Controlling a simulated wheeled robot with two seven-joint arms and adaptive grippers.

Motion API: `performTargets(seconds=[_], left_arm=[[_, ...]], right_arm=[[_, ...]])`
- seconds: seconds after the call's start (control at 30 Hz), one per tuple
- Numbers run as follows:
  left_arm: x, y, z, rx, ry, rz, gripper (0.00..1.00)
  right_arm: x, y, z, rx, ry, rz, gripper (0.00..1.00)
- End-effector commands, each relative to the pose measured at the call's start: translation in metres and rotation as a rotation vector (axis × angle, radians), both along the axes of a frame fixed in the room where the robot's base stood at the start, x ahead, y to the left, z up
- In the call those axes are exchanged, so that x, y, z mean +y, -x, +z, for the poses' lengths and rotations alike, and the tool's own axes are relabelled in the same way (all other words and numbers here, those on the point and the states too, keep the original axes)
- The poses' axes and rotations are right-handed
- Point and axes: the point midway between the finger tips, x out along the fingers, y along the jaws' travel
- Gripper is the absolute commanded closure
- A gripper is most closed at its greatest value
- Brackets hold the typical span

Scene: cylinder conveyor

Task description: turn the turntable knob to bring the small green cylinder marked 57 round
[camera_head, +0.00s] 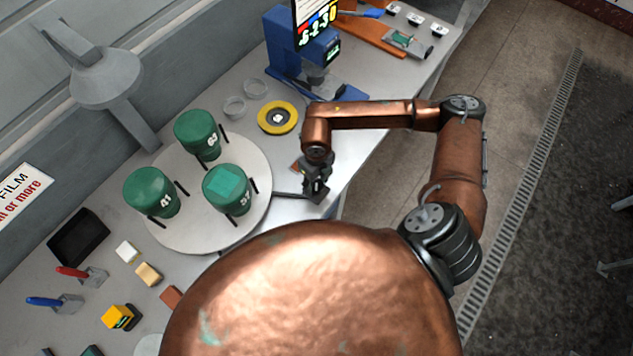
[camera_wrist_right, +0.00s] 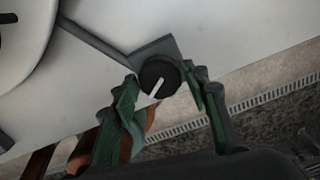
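The round grey turntable (camera_head: 180,232) carries three green cylinders with dark upright posts beside them. The cylinder marked 57 (camera_head: 228,190) stands at the right front, its mark partly legible. The cylinder marked 41 (camera_head: 152,192) is at the left, and another cylinder (camera_head: 198,134), seemingly marked 63, is at the back. The black knob (camera_wrist_right: 159,77) with a white line shows in the right wrist view. My right gripper (camera_head: 316,190) is at the turntable's right, over the knob. Its green-padded fingers (camera_wrist_right: 162,84) are spread either side of the knob, apparently with slight gaps. My left gripper is out of view.
A yellow ring (camera_head: 278,117) and clear rings (camera_head: 235,107) lie behind the turntable. A blue machine (camera_head: 305,60) stands at the back. A black tray (camera_head: 79,238), small blocks (camera_head: 148,274) and a yellow device (camera_head: 119,317) lie at left. The table edge is close to my right gripper.

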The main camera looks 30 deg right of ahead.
Motion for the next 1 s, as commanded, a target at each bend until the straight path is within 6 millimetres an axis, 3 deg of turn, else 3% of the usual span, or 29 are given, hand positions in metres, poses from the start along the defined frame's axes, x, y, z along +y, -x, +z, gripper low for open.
performTargets(seconds=[0.4, 0.87, 0.9, 1.0], left_arm=[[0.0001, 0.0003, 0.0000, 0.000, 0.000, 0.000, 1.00], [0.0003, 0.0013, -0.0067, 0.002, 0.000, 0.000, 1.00], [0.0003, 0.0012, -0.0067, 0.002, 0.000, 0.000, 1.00], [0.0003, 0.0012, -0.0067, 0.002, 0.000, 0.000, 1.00]], right_arm=[[0.0002, 0.0000, 0.0002, 0.000, 0.000, 0.000, 0.88], [-0.0003, 0.0003, -0.0007, 0.002, 0.001, -0.080, 0.88], [-0.0002, 0.0004, -0.0007, 0.002, 0.001, -0.080, 0.63], [-0.0002, 0.0004, -0.0007, 0.002, 0.001, -0.080, 0.56]])
